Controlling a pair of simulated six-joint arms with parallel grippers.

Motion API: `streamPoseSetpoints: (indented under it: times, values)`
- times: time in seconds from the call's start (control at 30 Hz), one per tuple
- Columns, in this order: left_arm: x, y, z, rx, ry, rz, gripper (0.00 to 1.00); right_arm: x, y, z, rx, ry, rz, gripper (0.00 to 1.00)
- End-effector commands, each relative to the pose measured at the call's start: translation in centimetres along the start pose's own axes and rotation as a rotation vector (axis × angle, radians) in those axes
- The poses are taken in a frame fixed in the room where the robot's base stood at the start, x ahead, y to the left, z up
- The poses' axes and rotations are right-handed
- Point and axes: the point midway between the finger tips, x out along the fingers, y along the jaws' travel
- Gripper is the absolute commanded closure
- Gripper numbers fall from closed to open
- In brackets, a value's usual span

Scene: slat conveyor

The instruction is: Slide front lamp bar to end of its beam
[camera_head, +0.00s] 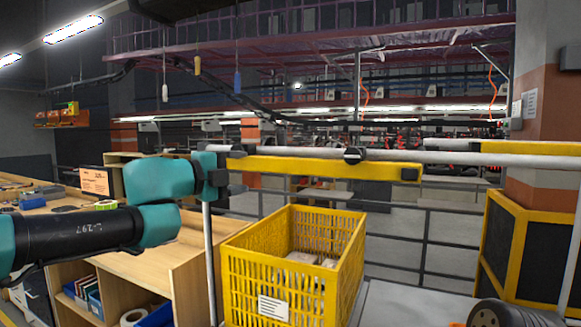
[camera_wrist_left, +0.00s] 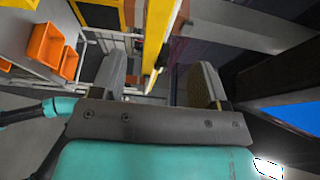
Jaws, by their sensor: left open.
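A yellow lamp bar (camera_head: 310,168) with a black right end hangs just under a white horizontal beam (camera_head: 450,158) in the head view. My left gripper (camera_head: 226,171) is at the bar's left end, just below the beam's left end. In the left wrist view, the gripper (camera_wrist_left: 158,88) is open. A yellow bar (camera_wrist_left: 157,45) runs away between its two fingers, with a visible gap on each side. My right gripper is out of view.
A second yellow bar (camera_head: 530,148) is farther right, behind the beam. A black clamp (camera_head: 354,154) sits on the beam. A yellow crate (camera_head: 285,270) stands below the lamp bar. A wooden shelf unit (camera_head: 190,265) is at the left. Grey railings (camera_head: 440,212) cross behind.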

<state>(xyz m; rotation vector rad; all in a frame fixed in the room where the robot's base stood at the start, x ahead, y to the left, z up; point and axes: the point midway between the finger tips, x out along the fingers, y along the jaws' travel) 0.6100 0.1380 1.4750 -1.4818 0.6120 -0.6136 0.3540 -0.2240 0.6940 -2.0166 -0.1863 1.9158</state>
Motion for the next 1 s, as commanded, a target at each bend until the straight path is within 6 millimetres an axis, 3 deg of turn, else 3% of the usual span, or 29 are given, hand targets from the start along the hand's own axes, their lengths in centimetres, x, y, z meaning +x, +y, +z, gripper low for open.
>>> streamPoseSetpoints:
  times: [0.7, 1.0]
  values:
    - [11.6, 0.1, -0.1, -0.001, 0.001, 0.001, 0.32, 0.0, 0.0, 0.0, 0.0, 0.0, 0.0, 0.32]
    - [15.3, 0.1, -0.1, 0.0, 0.001, 0.001, 0.32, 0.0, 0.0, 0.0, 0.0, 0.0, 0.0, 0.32]
